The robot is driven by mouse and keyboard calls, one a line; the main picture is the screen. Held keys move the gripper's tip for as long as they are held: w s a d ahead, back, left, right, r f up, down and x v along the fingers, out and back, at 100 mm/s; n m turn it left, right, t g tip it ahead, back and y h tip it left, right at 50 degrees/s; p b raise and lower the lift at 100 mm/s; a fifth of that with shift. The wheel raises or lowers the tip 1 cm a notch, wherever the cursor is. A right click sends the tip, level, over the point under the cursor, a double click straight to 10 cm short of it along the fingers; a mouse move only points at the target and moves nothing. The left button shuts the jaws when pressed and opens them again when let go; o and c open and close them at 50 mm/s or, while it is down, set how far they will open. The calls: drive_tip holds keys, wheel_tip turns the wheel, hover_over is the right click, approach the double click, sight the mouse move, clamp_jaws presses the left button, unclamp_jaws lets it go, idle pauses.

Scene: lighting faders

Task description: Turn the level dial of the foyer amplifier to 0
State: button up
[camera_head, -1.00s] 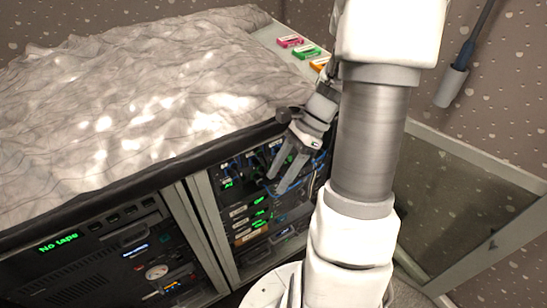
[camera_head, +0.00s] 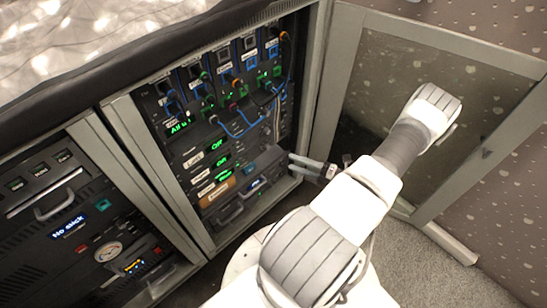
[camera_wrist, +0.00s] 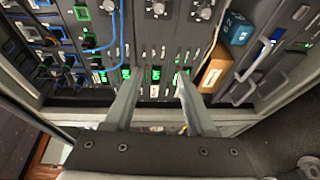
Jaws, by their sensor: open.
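My gripper (camera_head: 292,162) is open and empty in front of the right-hand rack (camera_head: 130,118), near its lower right side. In the wrist view, my gripper's two fingers (camera_wrist: 160,76) point toward rows of small switches and green-lit displays, with nothing between them.
Blue cables (camera_head: 240,132) loop across the rack front. An orange-brown box (camera_head: 217,192) and a drawer handle (camera_head: 232,214) are lower down. A second rack unit (camera_head: 60,190) with handles and a gauge stands left. A framed glass door (camera_head: 435,60) stands open at right.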

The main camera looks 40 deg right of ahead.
wheel_tip(320, 180, down, 9)
drive_tip(key=s+d+m+t+h+b, duration=0.2)
drive_tip(key=s+d+m+h, duration=0.1)
drive_tip(key=m+h, duration=0.3)
drive_tip(key=m+b, duration=0.1)
drive_tip(key=b, duration=0.3)
approach(269, 148)
drive_tip(key=w, duration=0.8)
drive_tip(key=shift+w+a+f, duration=0.1)
drive_tip(key=shift+w+f, duration=0.05)
drive_tip(key=shift+w, duration=0.1)
drive_tip(key=shift+c, duration=0.2)
clamp_jaws()
